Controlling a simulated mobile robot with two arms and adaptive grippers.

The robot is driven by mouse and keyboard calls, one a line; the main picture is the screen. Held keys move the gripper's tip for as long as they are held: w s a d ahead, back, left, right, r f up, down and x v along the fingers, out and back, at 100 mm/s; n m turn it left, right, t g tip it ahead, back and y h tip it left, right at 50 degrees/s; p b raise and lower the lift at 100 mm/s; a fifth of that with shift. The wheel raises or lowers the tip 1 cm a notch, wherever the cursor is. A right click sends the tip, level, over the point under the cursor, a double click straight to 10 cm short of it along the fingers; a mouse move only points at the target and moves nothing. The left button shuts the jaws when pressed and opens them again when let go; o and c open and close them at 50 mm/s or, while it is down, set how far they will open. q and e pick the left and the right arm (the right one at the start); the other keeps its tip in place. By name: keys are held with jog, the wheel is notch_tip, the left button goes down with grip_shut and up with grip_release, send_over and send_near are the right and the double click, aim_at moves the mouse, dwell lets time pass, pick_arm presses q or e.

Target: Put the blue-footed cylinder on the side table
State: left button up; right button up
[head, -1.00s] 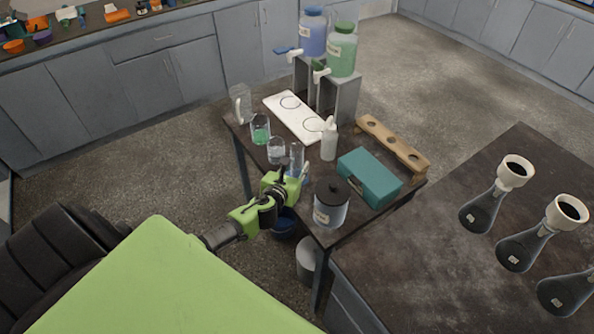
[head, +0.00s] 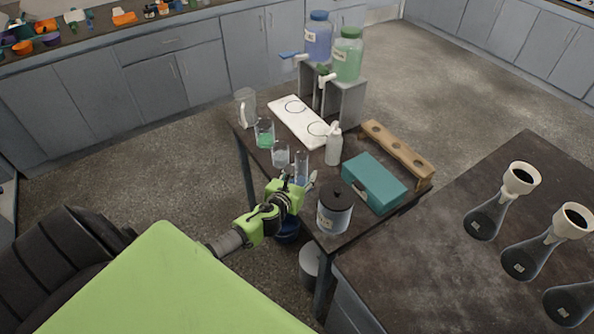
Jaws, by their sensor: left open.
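A clear, slim cylinder (head: 302,166) with a bluish lower part stands upright at the near left edge of the dark table (head: 337,239). Its foot is mostly hidden behind my left gripper. My left gripper (head: 305,184) is open, low beside the cylinder at the table edge. I cannot tell whether the fingers touch the cylinder or stand around it. My right gripper is not in view. I cannot tell which surface is the side table.
A beaker (head: 281,155), a beaker with green liquid (head: 264,134), a black-lidded jar (head: 335,210), a teal box (head: 374,183) and a white squeeze bottle (head: 334,146) crowd the table. A dark bench (head: 440,270) with several funnel-topped flasks stands right.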

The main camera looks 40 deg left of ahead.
pick_arm(q)
jog(key=v, duration=1.2)
jog(key=s+f+n+g, duration=0.2)
jog(key=s+f+n, duration=0.35)
jog(key=f, duration=0.45)
jog(key=s+f+n+g+h, duration=0.1)
jog(key=s+f+n+g, duration=0.2)
jog(key=s+f+n, duration=0.45)
jog(key=s+f+n+g, duration=0.2)
jog(key=s+f, duration=0.2)
jog(key=f, duration=0.7)
jog(key=s+d+f+n+g, duration=0.2)
jog(key=s+d+f+n, duration=0.1)
jog(key=s, duration=0.5)
jog(key=s+d+f+n+g+h, duration=0.1)
jog(key=s+d+f+n, duration=0.3)
jog(key=s+f+n, duration=0.2)
jog(key=s+d+f+n+g+h, duration=0.1)
jog(key=s+d+f+n+g, duration=0.1)
jog(key=s+d+f+n, duration=0.2)
jog(key=s+n, duration=0.3)
jog(key=s, duration=0.3)
jog(key=shift+s+d+f+g, duration=0.25)
jog(key=shift+g, duration=0.05)
jog(key=shift+s, duration=0.1)
